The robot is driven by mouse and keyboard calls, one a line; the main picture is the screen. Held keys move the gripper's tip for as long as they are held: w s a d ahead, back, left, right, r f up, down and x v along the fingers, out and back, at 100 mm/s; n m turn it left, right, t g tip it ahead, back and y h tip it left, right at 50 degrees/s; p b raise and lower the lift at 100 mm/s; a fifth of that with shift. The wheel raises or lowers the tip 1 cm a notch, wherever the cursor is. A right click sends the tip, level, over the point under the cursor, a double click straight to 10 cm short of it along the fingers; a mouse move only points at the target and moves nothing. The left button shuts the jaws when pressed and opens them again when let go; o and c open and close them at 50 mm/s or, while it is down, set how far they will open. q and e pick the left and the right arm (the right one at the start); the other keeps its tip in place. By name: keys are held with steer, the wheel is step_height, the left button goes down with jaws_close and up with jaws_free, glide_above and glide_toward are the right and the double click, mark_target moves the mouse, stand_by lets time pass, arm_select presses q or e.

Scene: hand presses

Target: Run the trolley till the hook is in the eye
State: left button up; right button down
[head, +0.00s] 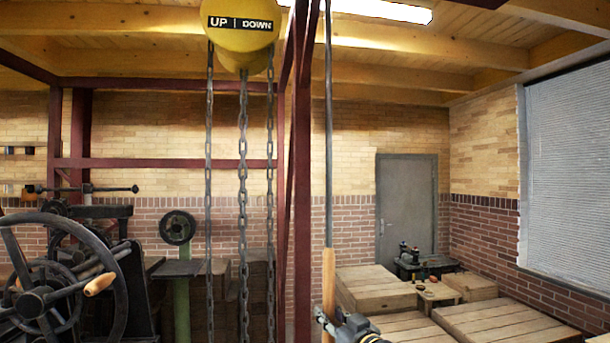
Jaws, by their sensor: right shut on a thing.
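A yellow chain hoist (240,25) with an "UP | DOWN" label hangs at the top, cut off by the upper edge. A heavier middle chain (243,190) and two thinner side chains (209,170) hang from it and run down. The trolley above it, the hook and the eye are not visible. A long grey rod (328,130) with a wooden handle (329,275) stands upright right of the red post. My right gripper (327,322) is shut on the wooden handle near the bottom edge. My left gripper is not in view.
A red steel frame (301,200) stands between the chains and the rod. Black presses with a large handwheel (120,290) stand at left. Wooden crates (375,288) fill the lower right, before a grey door (406,205).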

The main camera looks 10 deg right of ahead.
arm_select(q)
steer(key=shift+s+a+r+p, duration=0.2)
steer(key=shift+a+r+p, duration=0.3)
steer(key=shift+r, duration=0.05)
arm_select(e)
steer(key=shift+w+a+f, duration=0.1)
steer(key=shift+a+f, duration=0.05)
steer(key=shift+a, duration=1.25)
steer(key=shift+w+a+f, duration=0.1)
steer(key=shift+a+f, duration=0.05)
steer(key=shift+a, duration=1.25)
steer(key=c, duration=1.5)
jaws_free()
steer(key=o, duration=0.7)
steer(key=shift+s+r, duration=0.1)
steer(key=shift+r, duration=0.15)
steer(key=shift+c, duration=0.2)
